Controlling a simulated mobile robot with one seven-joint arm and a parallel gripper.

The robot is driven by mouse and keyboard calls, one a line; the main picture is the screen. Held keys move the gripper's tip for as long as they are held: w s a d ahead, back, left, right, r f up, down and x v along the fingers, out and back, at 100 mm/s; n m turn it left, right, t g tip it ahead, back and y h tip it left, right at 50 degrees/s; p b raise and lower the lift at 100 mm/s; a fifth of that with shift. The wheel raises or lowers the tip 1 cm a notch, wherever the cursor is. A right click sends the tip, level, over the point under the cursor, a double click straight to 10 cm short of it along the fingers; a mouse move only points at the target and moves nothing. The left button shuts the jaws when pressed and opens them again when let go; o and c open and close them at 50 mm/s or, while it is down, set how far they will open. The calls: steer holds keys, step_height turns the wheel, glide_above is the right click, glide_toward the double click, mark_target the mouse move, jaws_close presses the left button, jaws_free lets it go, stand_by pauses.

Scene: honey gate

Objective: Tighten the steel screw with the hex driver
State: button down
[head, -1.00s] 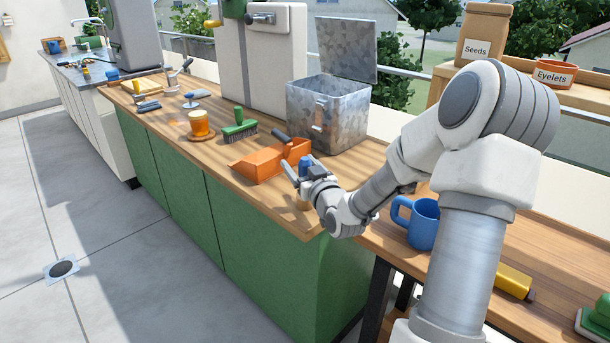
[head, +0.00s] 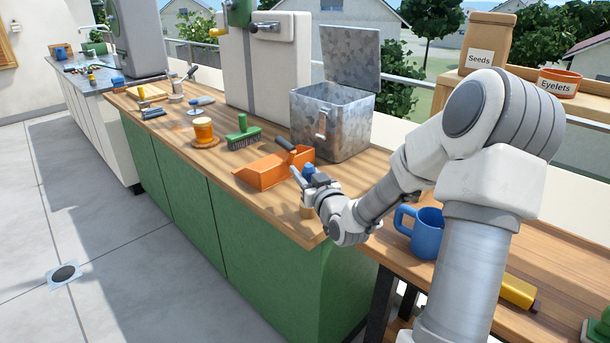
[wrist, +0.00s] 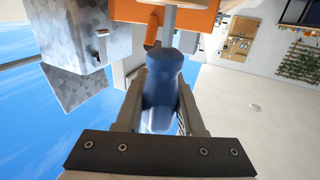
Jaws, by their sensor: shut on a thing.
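My gripper (head: 304,180) is over the near right end of the green cabinet's wooden top. It is shut on a blue handle, which I take to be the hex driver (wrist: 162,92). In the wrist view the handle lies between the two fingers, and a grey shaft (wrist: 168,22) runs on from it toward the top edge. In the head view only a bit of the blue handle (head: 308,169) shows at the fingers. I cannot make out the steel screw in either view.
An orange dustpan (head: 265,173) lies just beyond my gripper. A galvanized box (head: 335,133) with its lid up stands behind. A green brush (head: 243,136) and an amber jar (head: 203,129) stand farther left. A blue mug (head: 428,236) is on the right-hand table.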

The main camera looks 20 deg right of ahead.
steer(key=shift+r, duration=0.5)
steer(key=s+d+r+p, duration=0.4)
steer(key=s+d+r, duration=0.1)
steer(key=d+r, duration=0.4)
steer(key=shift+d+r+p, duration=0.35)
steer(key=shift+d, duration=0.4)
steer(key=shift+a, duration=0.1)
stand_by(0.4)
